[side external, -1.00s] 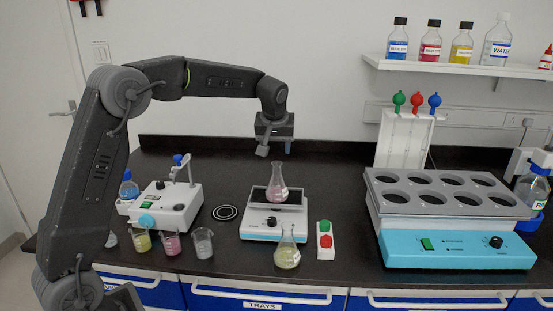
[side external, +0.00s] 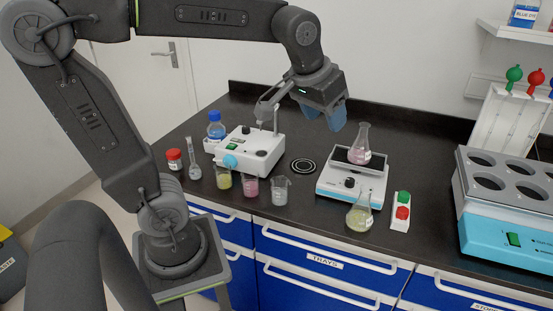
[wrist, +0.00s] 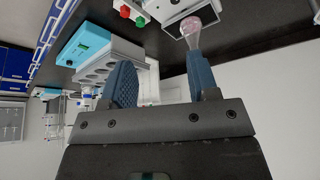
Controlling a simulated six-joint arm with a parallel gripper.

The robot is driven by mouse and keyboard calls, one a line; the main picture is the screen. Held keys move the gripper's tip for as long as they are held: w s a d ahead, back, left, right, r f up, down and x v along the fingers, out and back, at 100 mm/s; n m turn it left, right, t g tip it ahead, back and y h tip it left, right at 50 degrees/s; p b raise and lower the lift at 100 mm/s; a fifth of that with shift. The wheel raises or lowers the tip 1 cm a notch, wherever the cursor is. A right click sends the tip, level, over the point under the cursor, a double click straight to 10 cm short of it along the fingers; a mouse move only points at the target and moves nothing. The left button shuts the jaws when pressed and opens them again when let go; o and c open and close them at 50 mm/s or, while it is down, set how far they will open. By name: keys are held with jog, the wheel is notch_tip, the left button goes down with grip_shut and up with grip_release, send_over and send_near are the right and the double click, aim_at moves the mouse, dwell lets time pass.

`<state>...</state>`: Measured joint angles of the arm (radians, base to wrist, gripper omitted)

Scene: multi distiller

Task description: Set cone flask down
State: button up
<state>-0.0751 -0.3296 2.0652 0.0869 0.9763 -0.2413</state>
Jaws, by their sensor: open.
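A cone flask (side external: 361,146) with pinkish liquid stands upright on the dark plate of the white and blue balance (side external: 352,187). My gripper (side external: 326,116) is open and empty, above and to the left of this flask in the side view, apart from it. In the wrist view, the flask (wrist: 193,32) shows beyond the right-hand finger of my gripper (wrist: 160,78), with nothing between the fingers. A second cone flask (side external: 360,216) with yellowish liquid stands on the bench in front of the balance.
A stirrer-like device (side external: 248,150) stands left, with several small beakers in front, including a pink one (side external: 250,188). A red-and-green button box (side external: 400,212) sits right of the balance. A grey rack with holes (side external: 510,180) stands farther right. Dark bench behind the balance is clear.

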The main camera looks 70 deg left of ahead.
jog(key=s+d+f+m, duration=0.1)
jog(key=s+d+f, duration=0.1)
jog(key=s, duration=0.3)
jog(key=s+d+f+m+h, duration=0.1)
jog(key=s+f+m, duration=0.1)
jog(key=s, duration=0.4)
jog(key=shift+s+d+f+t, duration=0.15)
jog(key=shift+d+f+t, duration=0.25)
jog(key=shift+f, duration=0.35)
